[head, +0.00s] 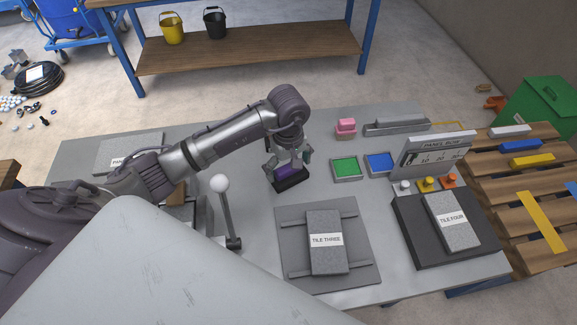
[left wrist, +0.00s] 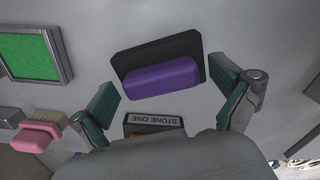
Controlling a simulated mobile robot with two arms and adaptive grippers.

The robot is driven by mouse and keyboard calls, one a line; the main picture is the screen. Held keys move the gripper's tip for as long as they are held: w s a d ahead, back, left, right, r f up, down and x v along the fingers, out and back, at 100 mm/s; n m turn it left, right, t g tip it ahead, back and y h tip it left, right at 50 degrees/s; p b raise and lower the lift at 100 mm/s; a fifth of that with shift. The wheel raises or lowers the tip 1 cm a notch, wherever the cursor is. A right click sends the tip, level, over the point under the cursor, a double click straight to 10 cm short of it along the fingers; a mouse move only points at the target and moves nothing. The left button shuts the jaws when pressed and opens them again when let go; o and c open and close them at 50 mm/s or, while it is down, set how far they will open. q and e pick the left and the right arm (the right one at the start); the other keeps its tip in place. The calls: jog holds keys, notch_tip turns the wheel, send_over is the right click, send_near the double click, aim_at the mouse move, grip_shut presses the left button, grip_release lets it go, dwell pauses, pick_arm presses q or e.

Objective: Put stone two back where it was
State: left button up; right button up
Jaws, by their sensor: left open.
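A dark holder labelled STONE ONE (left wrist: 155,121) shows nearer the wrist, partly hidden by the gripper body. My right gripper is not in view.
A white-knobbed lever (head: 226,210) stands left. Tile three (head: 327,242) and tile four (head: 453,222) lie in front. A panel box (head: 432,153) stands at right.

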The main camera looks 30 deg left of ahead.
aim_at(288, 167)
pick_arm(q)
notch_tip(288, 167, up, 12)
jog(key=b, duration=0.2)
dwell(0.6)
